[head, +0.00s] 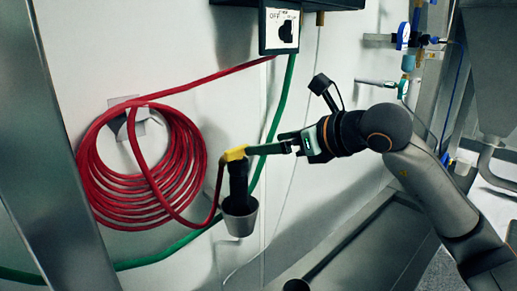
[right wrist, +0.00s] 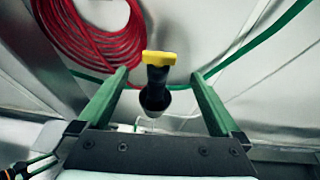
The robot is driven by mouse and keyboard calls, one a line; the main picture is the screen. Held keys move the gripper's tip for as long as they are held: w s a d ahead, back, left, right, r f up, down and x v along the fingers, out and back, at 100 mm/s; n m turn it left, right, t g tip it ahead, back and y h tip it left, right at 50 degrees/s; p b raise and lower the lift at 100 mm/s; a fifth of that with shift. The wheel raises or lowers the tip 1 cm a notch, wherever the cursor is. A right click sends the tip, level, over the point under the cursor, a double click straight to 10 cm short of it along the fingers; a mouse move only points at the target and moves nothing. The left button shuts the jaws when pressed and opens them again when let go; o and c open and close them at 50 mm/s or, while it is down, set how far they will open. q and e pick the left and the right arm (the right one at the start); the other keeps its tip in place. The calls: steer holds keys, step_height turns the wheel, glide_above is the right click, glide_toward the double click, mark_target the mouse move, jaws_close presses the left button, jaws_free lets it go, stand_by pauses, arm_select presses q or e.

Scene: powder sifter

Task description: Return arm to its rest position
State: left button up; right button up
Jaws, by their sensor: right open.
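My right arm comes in from the right in the head view. My right gripper (head: 266,148) points left, with its green finger tip at or very near the yellow top of a black-handled tool (head: 238,178). The tool stands upright in a grey cup (head: 240,219) at the wall. In the right wrist view my right gripper (right wrist: 158,73) is open. Its two green fingers are wide apart, and the tool (right wrist: 157,77) shows between their tips with clear gaps on both sides. My left gripper is in neither view.
A coiled red hose (head: 110,205) hangs on the white wall, with a run leading to the tool. A green hose (head: 175,246) runs behind. A switch box (head: 281,28) is above. Valves (head: 404,37) and a steel hopper (head: 490,70) stand at the right.

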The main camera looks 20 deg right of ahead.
steer(key=shift+s+d+r, duration=0.15)
steer(key=shift+s+r, duration=0.05)
steer(key=shift+s, duration=0.15)
